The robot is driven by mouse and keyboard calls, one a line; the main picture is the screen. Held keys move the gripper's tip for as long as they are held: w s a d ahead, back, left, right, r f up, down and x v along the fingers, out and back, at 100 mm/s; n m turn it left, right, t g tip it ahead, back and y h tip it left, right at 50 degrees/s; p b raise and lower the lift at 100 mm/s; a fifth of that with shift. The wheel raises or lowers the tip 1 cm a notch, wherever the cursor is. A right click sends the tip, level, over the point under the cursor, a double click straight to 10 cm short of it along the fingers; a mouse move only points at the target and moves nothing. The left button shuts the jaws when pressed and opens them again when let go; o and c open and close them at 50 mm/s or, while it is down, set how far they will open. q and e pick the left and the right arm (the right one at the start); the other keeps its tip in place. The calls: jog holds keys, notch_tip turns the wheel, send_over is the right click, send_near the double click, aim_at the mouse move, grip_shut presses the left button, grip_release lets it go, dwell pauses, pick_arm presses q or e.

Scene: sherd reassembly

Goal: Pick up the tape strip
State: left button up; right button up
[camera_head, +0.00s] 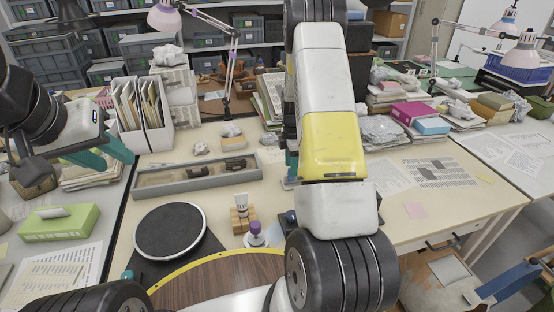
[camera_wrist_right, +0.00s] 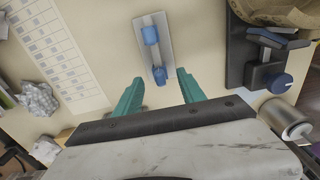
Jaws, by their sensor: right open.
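In the right wrist view a small pale grey plate (camera_wrist_right: 153,28) with two blue pieces (camera_wrist_right: 150,36) on it lies on the cream tabletop. I cannot tell whether a tape strip is on it; no other strip is clear. My right gripper (camera_wrist_right: 153,92) is open and empty, its teal fingers apart, with the plate's near end in line with the gap between them. In the head view my right arm hides this spot. My left gripper (camera_head: 112,160) is at the left, its teal fingers apart and nothing seen between them.
A black stand with a clamp and blue knob (camera_wrist_right: 270,75) is close right of the plate in the right wrist view. A printed sheet (camera_wrist_right: 50,50) lies left. The head view shows a long grey tray (camera_head: 195,182), a black turntable (camera_head: 170,231) and a purple-topped bottle (camera_head: 256,235).

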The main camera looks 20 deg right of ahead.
notch_tip(320, 180, down, 2)
jog(key=shift+f, duration=0.1)
jog(key=c, duration=0.9)
